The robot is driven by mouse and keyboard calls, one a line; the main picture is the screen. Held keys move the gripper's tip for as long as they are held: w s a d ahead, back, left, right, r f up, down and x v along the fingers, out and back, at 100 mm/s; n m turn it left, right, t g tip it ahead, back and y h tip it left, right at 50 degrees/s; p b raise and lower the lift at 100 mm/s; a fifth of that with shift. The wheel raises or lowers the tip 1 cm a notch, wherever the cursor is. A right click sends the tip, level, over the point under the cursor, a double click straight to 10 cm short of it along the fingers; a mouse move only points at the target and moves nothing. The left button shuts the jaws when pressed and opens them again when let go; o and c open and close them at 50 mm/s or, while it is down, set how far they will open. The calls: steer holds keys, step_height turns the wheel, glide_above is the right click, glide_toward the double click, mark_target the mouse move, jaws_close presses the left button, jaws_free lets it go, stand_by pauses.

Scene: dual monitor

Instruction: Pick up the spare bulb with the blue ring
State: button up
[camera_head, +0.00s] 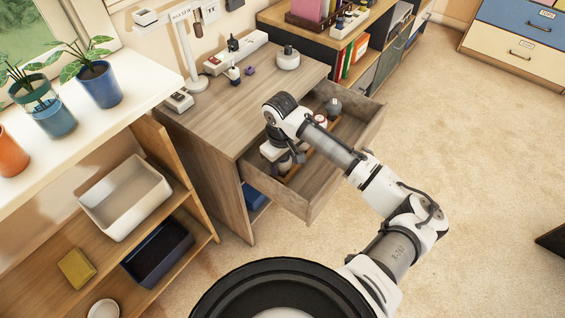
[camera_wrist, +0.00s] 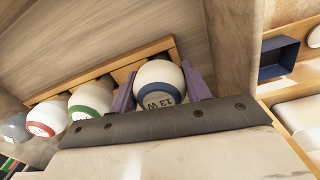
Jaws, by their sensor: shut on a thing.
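The spare bulb with the blue ring (camera_wrist: 158,82) is white and round, with "13 W" printed on it. It sits between the two purple fingers of my gripper (camera_wrist: 161,88) in the wrist view, and the gripper is shut on it. In the head view my gripper (camera_head: 283,160) reaches down into the open desk drawer (camera_head: 312,196), and my arm hides most of the bulb there. In the wrist view a bulb with a green ring (camera_wrist: 90,98), a bulb with a red ring (camera_wrist: 47,118) and a grey bulb (camera_wrist: 15,127) stand in a row beside it.
The drawer's wooden walls stand close around my gripper. A shelf at left carries potted plants (camera_head: 98,84) and a white bin (camera_head: 125,197).

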step_height(320, 180, up, 25)
steer(key=p, duration=0.7)
stand_by(0.8)
